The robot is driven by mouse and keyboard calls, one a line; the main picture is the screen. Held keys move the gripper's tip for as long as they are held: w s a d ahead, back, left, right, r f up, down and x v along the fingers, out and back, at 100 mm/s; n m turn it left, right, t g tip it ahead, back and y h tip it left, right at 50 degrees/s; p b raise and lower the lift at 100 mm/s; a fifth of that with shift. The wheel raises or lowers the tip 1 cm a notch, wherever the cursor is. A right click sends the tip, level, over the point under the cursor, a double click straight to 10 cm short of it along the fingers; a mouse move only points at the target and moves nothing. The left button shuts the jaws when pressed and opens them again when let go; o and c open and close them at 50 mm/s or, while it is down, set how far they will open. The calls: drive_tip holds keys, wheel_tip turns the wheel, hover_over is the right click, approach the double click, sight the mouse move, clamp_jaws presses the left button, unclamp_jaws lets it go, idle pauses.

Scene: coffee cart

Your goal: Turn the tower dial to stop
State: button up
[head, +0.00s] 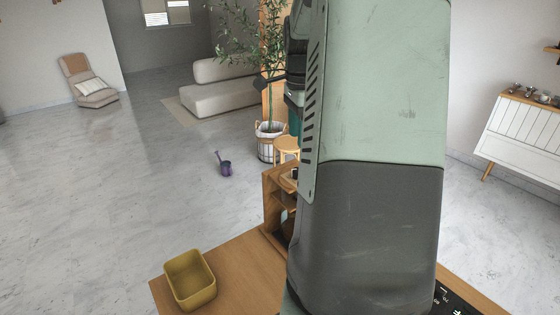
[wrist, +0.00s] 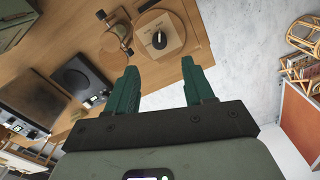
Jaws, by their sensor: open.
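In the wrist view, a black knob (wrist: 159,40) sits on a pale tan square plate (wrist: 172,28) with small marks on it, and looks like the tower dial. The pointer's setting is too small to tell. My gripper (wrist: 159,66) has two green fingers spread apart with nothing between them. The knob lies beyond the fingertips, roughly in line with the gap, and appears apart from them. In the head view, my own arm hides the dial and most of the worktop.
A dark flat device (wrist: 80,78) and a larger machine with knobs (wrist: 28,108) stand left in the wrist view. A yellow bin (head: 190,280) stands on the wooden worktop (head: 240,275) in the head view. A potted tree (head: 268,140) stands behind on the floor.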

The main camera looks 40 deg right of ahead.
wheel_tip(320, 180, down, 10)
drive_tip(key=shift+a, duration=0.1)
idle(0.4)
clamp_jaws()
